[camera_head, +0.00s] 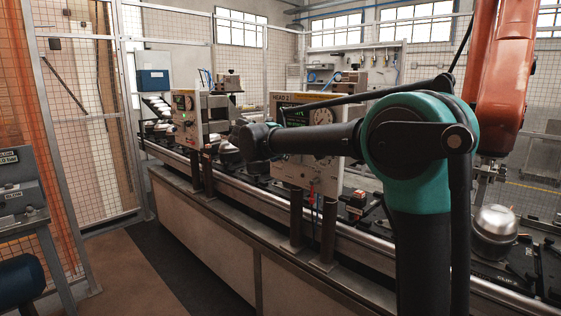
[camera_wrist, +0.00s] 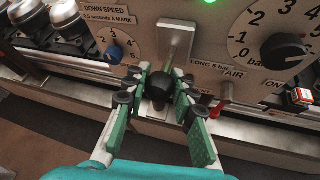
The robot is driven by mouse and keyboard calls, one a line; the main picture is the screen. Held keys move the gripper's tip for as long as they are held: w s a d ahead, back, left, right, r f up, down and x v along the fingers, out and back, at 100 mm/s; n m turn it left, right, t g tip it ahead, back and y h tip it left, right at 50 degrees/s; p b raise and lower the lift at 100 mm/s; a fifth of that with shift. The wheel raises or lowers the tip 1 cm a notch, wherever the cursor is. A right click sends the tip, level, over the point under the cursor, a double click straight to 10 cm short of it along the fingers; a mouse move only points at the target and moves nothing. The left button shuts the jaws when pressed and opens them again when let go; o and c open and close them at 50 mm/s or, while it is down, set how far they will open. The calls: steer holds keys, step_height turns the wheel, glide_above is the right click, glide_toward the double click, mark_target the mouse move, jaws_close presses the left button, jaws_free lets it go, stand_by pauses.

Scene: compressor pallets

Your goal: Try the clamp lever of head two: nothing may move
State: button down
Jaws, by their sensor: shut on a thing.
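The head two panel (camera_head: 300,178) stands over the line in the head view, partly behind my dark arm link. In the wrist view its grey face (camera_wrist: 205,30) fills the top. A pale metal clamp lever (camera_wrist: 175,45) sticks out from the panel and ends in a black knob (camera_wrist: 159,86). The fingers hide the sides of the knob. In the head view I cannot make out my gripper behind the arm.
A blue speed knob (camera_wrist: 108,50) is left of the lever. A large black dial knob (camera_wrist: 284,52) and a red-and-white switch (camera_wrist: 301,96) are to its right. Another head panel (camera_head: 187,118) stands farther left. A silver compressor (camera_head: 494,228) sits at right; an orange robot (camera_head: 503,85) hangs behind.

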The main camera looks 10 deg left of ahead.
steer(key=shift+w+d+r+m+g+y, duration=0.15)
steer(key=shift+r+g+y, duration=0.4)
steer(key=shift+g, duration=0.15)
steer(key=shift+w+d+r+m+g+y, duration=0.1)
steer(key=shift+w+r+m+g+y, duration=0.05)
steer(key=shift+r+g+y, duration=0.45)
steer(key=c, duration=1.2)
jaws_free()
steer(key=v, duration=1.2)
steer(key=shift+w+a+r, duration=0.1)
steer(key=shift+w, duration=0.1)
